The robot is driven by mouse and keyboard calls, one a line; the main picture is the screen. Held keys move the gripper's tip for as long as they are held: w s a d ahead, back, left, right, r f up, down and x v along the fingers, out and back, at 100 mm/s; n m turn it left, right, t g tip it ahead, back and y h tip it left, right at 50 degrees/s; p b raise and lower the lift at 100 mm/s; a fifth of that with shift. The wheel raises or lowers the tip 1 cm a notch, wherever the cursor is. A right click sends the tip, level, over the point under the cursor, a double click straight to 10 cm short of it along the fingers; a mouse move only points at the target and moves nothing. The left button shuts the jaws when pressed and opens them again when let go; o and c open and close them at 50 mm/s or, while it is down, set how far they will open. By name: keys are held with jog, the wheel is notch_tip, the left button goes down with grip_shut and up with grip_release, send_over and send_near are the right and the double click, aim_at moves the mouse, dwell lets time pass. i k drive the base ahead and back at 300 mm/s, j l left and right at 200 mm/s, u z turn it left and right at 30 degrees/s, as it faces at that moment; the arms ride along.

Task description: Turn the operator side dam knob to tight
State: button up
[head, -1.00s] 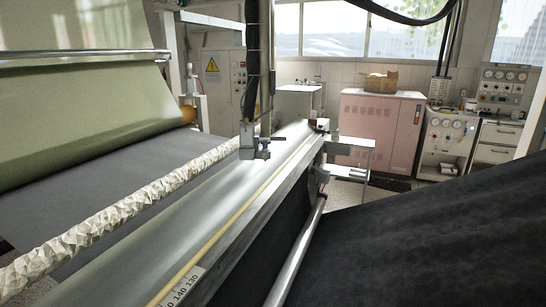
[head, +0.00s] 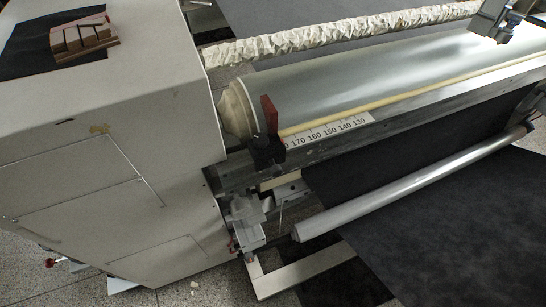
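A side dam (head: 269,113) with a dark red upright plate stands at the near left end of the pale roller (head: 350,75), beside the roller's tapered end. A black clamp-like part (head: 264,151) sits just below the red plate, on the rail by the printed scale (head: 328,132). The knob cannot be made out clearly from the black part, and I cannot tell whether it is tight. Another grey fitting (head: 495,20) hangs over the roller at the upper right. My gripper is not in view.
A large white machine housing (head: 110,130) fills the left, with wooden blocks (head: 82,38) on a dark sheet on top. A metal bar (head: 410,180) and dark web lie at the right. Speckled floor (head: 195,288) shows at the bottom, beside a pale frame foot (head: 300,271).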

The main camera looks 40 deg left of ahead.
aim_at(260, 141)
jog(key=u, duration=1.25)
